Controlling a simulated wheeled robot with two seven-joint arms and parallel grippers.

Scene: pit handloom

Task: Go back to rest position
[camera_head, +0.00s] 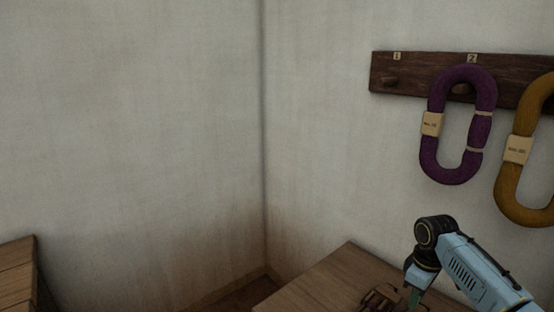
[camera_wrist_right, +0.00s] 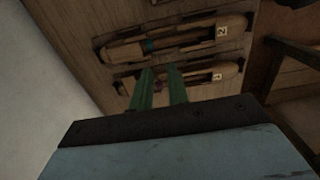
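Beyond the fingers lie two wooden shuttles: one labelled 2 with green thread (camera_wrist_right: 180,40), and one nearer (camera_wrist_right: 200,78) with a small label and a bit of purple. The fingers partly cover the nearer shuttle; whether they touch it I cannot tell. My left gripper is not in view.
The wooden table (camera_head: 320,283) sits below my right arm, against the wall. A dark peg rack (camera_head: 415,72) on the right wall carries a purple yarn hank (camera_head: 434,92) and a mustard one (camera_head: 509,185). A wooden piece (camera_head: 17,270) stands at lower left.

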